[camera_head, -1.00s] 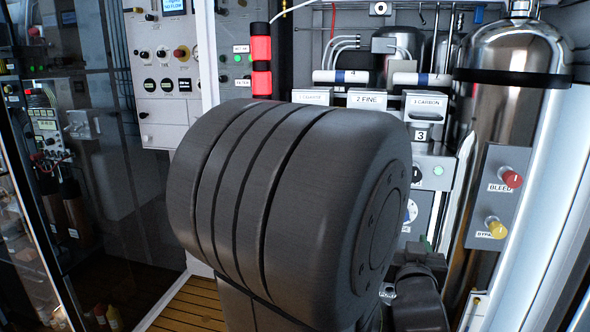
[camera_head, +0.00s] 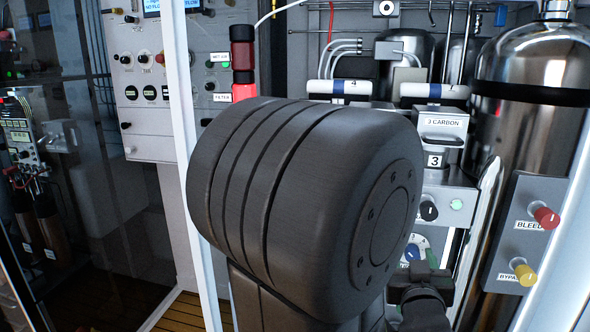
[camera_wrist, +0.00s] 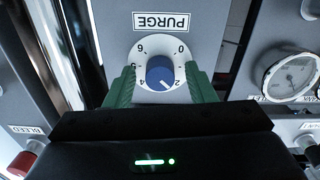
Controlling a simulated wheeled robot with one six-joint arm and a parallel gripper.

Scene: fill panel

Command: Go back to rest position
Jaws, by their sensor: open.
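The wrist view shows my gripper (camera_wrist: 160,72) with its two green fingers apart, one on each side of a blue knob (camera_wrist: 160,75) on a white numbered dial (camera_wrist: 147,47). The dial sits under an upside-down PURGE label (camera_wrist: 161,21). The knob's white mark points near the 2 to 4 part of the scale. I cannot tell whether either finger touches the knob. In the head view, the blue knob (camera_head: 412,253) shows low beside my arm, with a bit of a green finger (camera_head: 432,258) at its right. My dark arm joint hides most of the gripper.
A BLEED knob (camera_head: 545,216) and a yellow BYPASS knob (camera_head: 525,274) stick out at right, before a steel cylinder (camera_head: 528,125). A pressure gauge (camera_wrist: 291,76) lies right of the dial in the wrist view. A white post (camera_head: 190,150) stands at left beside dark glass.

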